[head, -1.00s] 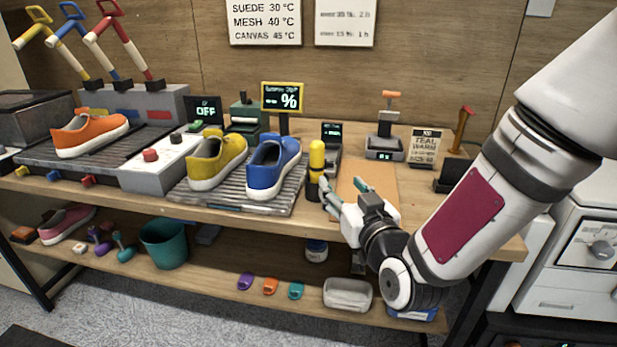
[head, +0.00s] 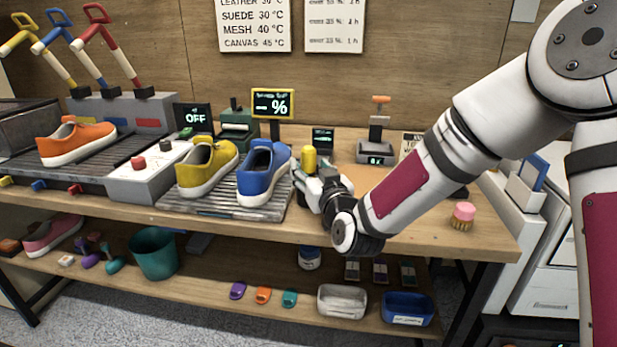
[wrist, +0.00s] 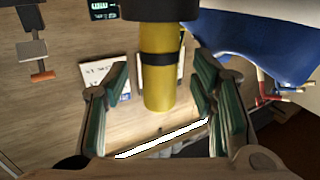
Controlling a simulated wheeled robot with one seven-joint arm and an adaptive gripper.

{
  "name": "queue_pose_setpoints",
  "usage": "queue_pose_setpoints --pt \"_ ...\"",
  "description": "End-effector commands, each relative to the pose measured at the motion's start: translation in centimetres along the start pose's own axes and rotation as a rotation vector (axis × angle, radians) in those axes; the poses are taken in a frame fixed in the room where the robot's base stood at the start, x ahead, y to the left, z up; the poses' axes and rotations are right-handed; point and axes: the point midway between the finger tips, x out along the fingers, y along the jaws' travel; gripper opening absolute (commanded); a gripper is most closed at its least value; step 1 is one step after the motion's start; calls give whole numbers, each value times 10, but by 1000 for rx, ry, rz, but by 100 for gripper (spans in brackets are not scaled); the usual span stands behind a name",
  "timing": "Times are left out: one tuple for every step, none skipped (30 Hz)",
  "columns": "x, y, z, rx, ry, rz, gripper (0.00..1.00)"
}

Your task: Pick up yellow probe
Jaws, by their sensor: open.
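The yellow probe (head: 309,158) stands upright on the bench, just right of the blue sneaker (head: 264,172). My gripper (head: 303,180) is at the probe, and its fingers and wrist hide the probe's lower part in the head view. In the wrist view the probe (wrist: 160,75) shows as a yellow cylinder with a black band and a dark end at the top. My gripper's green-padded fingers (wrist: 158,110) are open, one on each side of the probe, with visible gaps. I cannot tell that either finger touches it.
A yellow sneaker (head: 207,167) shares the grey rack with the blue one. A small dark display (head: 322,139) stands close behind the probe. A scale (head: 376,150) is behind right, and a pink-topped brush (head: 462,216) is at the right. Clear bench lies between brush and arm.

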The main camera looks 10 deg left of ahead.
Motion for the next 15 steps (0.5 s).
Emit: queue_pose_setpoints --pt "8 0 1 2 1 1 52" --pt "11 0 1 1 1 1 52" --pt "15 0 1 0 1 1 52" --pt "18 0 1 0 0 1 52" --pt "19 0 1 0 -1 1 52" --pt "21 0 1 0 0 1 52" --pt "22 0 0 0 0 1 52" --pt "22 0 0 0 0 1 52" --pt "22 0 0 0 0 1 52" --pt "22 0 0 0 0 1 52" --pt "22 0 0 0 0 1 52" --pt "22 0 0 0 0 1 52" --pt "22 0 0 0 0 1 52" --pt "22 0 0 0 0 1 45" --pt "22 0 0 0 0 1 36"
